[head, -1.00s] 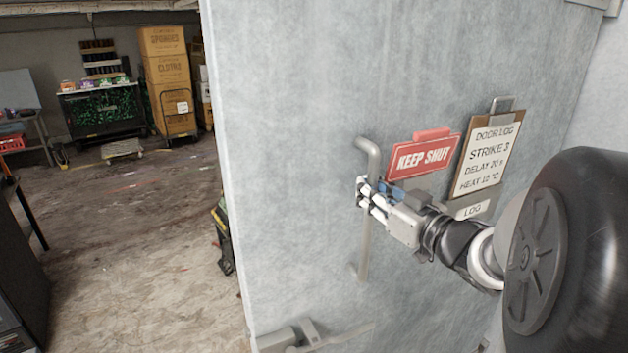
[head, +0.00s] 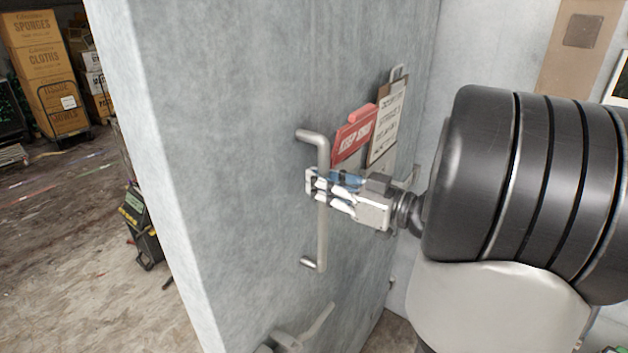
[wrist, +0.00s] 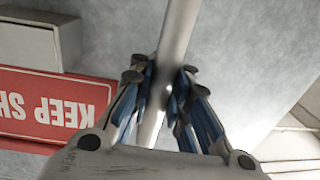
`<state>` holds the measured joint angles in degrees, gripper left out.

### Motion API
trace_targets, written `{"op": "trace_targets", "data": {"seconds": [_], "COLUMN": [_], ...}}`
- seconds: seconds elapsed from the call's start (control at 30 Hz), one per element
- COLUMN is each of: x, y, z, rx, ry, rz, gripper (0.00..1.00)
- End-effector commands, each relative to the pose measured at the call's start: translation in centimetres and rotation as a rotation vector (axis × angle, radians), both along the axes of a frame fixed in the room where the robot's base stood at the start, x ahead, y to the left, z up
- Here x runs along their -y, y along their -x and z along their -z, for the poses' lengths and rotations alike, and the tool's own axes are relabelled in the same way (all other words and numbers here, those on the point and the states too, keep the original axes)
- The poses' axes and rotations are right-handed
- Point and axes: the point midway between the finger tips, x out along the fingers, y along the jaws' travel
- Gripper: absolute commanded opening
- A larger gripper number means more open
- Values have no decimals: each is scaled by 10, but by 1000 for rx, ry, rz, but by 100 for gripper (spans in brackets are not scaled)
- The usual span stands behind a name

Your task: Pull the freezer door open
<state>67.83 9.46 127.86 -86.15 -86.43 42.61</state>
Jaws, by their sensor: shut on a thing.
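The freezer door (head: 230,110) is a thick grey slab standing swung out, with its free edge at the left in the head view. A vertical metal bar handle (head: 322,240) is fixed to its face. My gripper (head: 315,186) is shut around the handle's middle. In the wrist view the handle (wrist: 176,35) runs between the two blue-padded fingers of my gripper (wrist: 163,105), which close on it from both sides. Part of the handle is hidden behind the fingers.
A red KEEP SHUT sign (head: 354,138) and a clipboard (head: 388,120) hang on the door beside the handle. A lever latch (head: 300,335) sits low on the door. A black and yellow case (head: 142,225) stands on the floor beyond the door's edge. Stacked boxes (head: 45,75) are farther back.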

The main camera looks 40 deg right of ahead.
Motion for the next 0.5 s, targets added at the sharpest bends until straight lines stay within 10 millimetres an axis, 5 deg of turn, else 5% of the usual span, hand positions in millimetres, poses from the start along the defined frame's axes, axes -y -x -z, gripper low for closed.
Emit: {"op": "trace_targets", "data": {"seconds": [0.3,0.33,0.5], "x": [0,-1,0], "y": [0,0,0], "z": [-1,-1,-1], "rx": [2,2,1], "ry": [0,0,1], "rz": [-2,-2,-1], "gripper": [0,13,25]}}
